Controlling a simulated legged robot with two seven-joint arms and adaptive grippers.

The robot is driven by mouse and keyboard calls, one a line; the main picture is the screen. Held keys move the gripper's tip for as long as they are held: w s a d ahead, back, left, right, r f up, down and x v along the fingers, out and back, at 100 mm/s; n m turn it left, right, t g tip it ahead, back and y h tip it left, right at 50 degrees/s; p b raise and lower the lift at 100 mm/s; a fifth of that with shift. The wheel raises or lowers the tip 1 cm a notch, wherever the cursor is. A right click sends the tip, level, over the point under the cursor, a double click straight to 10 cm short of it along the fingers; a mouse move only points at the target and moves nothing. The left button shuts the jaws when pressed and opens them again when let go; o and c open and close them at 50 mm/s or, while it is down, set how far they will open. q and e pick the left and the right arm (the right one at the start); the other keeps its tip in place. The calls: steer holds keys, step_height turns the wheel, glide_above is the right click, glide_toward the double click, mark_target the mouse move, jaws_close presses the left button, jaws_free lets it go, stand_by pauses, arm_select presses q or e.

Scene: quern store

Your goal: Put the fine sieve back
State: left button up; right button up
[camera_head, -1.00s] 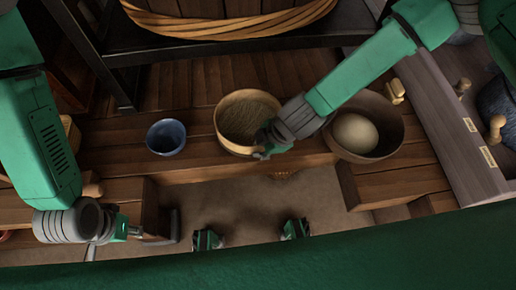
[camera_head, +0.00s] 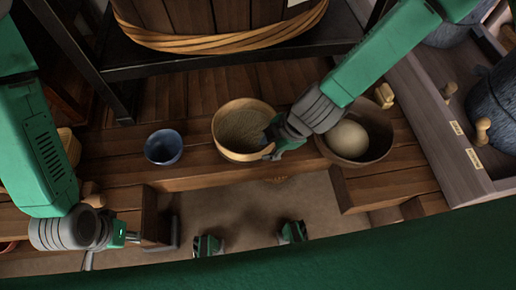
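A round, pale wooden-rimmed vessel with a brownish mesh-like inside (camera_head: 240,124), which looks like the fine sieve, rests on the plank bench. My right gripper (camera_head: 277,147) is at its right front rim, fingers close against or over the rim. The wrist and the small size hide whether the fingers are closed on it. My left gripper (camera_head: 128,236) is low at the left, by the bench's front edge, away from the sieve. Its fingers are too small and dark to read.
A blue cup (camera_head: 163,147) stands left of the sieve. A brown bowl (camera_head: 379,148) with a pale round lump (camera_head: 347,139) stands at its right. A grey wooden trough (camera_head: 437,122) with pegs and labels is further right. A large tub (camera_head: 232,20) stands behind.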

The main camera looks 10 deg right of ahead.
steer(key=p+v, duration=0.1)
steer(key=v, duration=0.3)
steer(key=shift+a+r, duration=0.15)
steer(key=shift+r, duration=0.05)
steer(key=s+d+f+m+h, duration=0.2)
steer(key=s+d+m, duration=0.6)
steer(key=d+m, duration=0.1)
steer(key=s+d+f+m+g+h, duration=0.1)
steer(key=s+d+f+m+h, duration=0.1)
steer(key=s+d+m, duration=0.6)
steer(key=shift+s+d+f+m+h, duration=0.35)
steer(key=shift+d+f+m, duration=0.3)
steer(key=shift+d+m, duration=0.35)
